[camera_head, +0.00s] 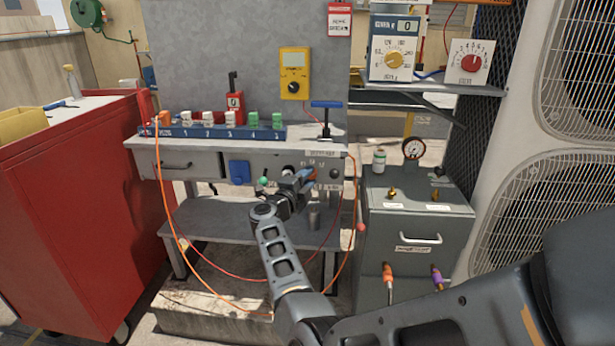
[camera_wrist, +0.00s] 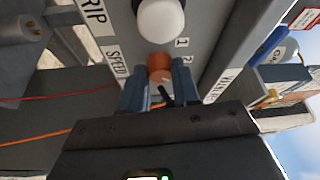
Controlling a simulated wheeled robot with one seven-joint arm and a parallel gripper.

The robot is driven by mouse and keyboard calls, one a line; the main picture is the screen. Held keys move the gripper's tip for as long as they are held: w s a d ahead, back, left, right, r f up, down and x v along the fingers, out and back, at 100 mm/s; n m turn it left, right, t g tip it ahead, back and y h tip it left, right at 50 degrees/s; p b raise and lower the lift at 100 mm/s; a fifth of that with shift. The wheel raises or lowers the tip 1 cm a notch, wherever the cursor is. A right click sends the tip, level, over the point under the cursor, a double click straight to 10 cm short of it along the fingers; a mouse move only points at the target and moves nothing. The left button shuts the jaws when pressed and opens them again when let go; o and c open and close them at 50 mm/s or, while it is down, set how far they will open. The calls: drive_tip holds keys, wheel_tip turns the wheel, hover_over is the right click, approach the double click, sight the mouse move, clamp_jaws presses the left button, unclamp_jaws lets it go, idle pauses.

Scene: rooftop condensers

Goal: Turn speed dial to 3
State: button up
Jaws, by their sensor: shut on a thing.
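The speed dial is an orange-brown knob (camera_wrist: 160,66) on the grey panel, beside the label SPEED (camera_wrist: 115,62). Numbers 1 and 2 show to its right in the wrist view; any other marks are hidden by my fingers. My gripper (camera_wrist: 160,84) is shut on the knob, with one blue finger on each side. A dark bar, perhaps the pointer, shows between the fingers. In the head view my gripper (camera_head: 302,181) is at the front panel under the bench top, and hides most of the dial.
A white round knob or lamp (camera_wrist: 161,19) sits close by on the panel, near the label TRIP. The bench (camera_head: 140,142) carries a row of numbered blocks and a blue T-handle (camera_head: 326,105). A grey cabinet (camera_head: 415,225) stands right, a red cabinet (camera_head: 70,200) left. Cables hang in front.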

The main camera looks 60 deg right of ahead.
drive_tip(key=shift+m, duration=0.4)
drive_tip(key=o, duration=1.1)
drive_tip(key=shift+c, duration=0.2)
drive_tip(key=a+p, duration=0.2)
drive_tip(key=a, duration=0.5)
drive_tip(key=shift+a+f, duration=0.15)
drive_tip(key=shift+a, duration=0.2)
